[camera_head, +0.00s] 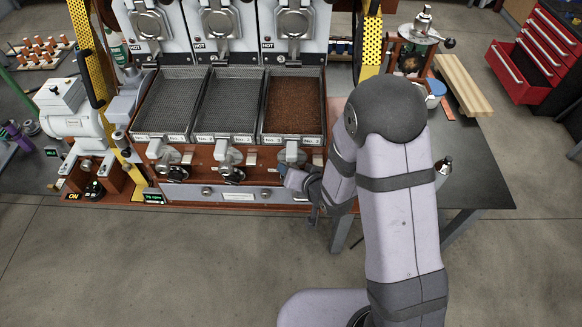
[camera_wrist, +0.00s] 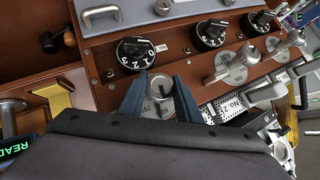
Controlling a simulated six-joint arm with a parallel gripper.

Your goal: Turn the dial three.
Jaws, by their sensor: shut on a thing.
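The roaster's third station, under the tray labelled No. 3 at the right, has a silver dial (camera_head: 292,155), partly hidden by my gripper (camera_head: 300,182). In the wrist view my gripper (camera_wrist: 160,84) has its two blue fingers on either side of that grey-silver round dial (camera_wrist: 160,90), which has numbers on its face. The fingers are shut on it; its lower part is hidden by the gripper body. A black knob (camera_wrist: 135,50) numbered from 0 to 3 sits just beyond the fingertips, apart from them.
Two more black knobs (camera_wrist: 210,33) and silver levers (camera_wrist: 230,66) lie along the panel. The third tray (camera_head: 295,105) holds brown beans; the other two trays look empty. A green-lit display (camera_head: 153,197) is at the lower left. The floor in front is clear.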

